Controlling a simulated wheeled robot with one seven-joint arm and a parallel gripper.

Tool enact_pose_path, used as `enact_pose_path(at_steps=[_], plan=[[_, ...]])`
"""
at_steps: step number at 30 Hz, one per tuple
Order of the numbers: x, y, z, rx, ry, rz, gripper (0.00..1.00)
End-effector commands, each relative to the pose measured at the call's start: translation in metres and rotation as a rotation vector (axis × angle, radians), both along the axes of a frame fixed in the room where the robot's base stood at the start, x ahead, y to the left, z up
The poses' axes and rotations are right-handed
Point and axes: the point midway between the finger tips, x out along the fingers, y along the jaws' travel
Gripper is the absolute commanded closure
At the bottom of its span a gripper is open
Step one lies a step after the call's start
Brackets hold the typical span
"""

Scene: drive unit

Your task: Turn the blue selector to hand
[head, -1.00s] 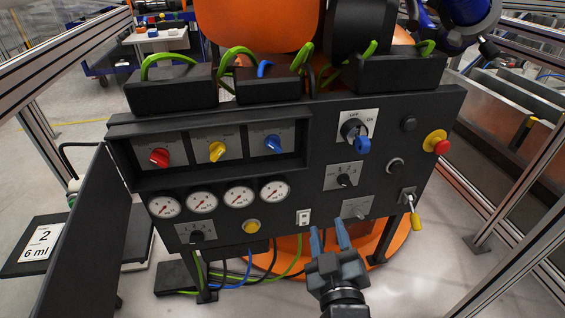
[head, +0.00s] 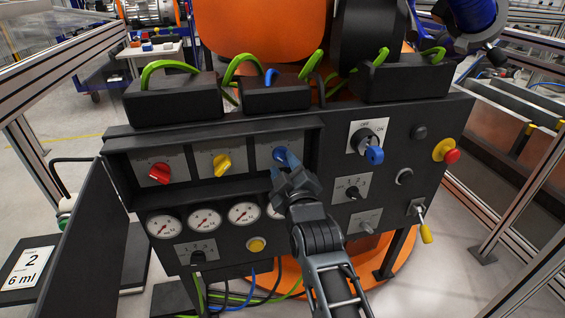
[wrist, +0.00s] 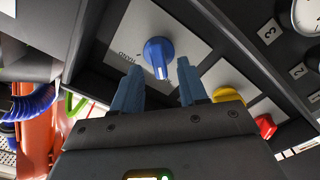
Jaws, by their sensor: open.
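The blue selector (head: 280,153) is a knob on a light plate at the right end of the recessed row. In the wrist view the blue selector (wrist: 159,55) has a white pointer mark, and its plate shows lettering that reads like HAND. My gripper (head: 287,162) is at the recess, in front of the selector and partly covering it in the head view. In the wrist view its two blue fingers (wrist: 159,82) are open, one to each side of the knob and a little short of it. No contact shows.
A yellow selector (head: 222,163) and a red selector (head: 160,173) share the recess, which has a protruding frame. Gauges (head: 204,220) sit below. A blue-handled switch (head: 374,155), a red stop button (head: 451,156) and a yellow-tipped lever (head: 425,233) stick out at right.

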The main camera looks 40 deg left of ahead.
Motion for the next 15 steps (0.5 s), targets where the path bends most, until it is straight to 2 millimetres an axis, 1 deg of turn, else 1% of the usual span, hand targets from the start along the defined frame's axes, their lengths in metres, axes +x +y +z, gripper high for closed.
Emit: enact_pose_path(at_steps=[1, 6, 15], plan=[[0.004, 0.005, 0.000, -0.001, 0.000, 0.001, 0.57], [0.012, 0.015, 0.000, -0.001, -0.001, 0.001, 0.57], [0.015, 0.017, 0.000, -0.001, 0.000, -0.001, 0.57]])
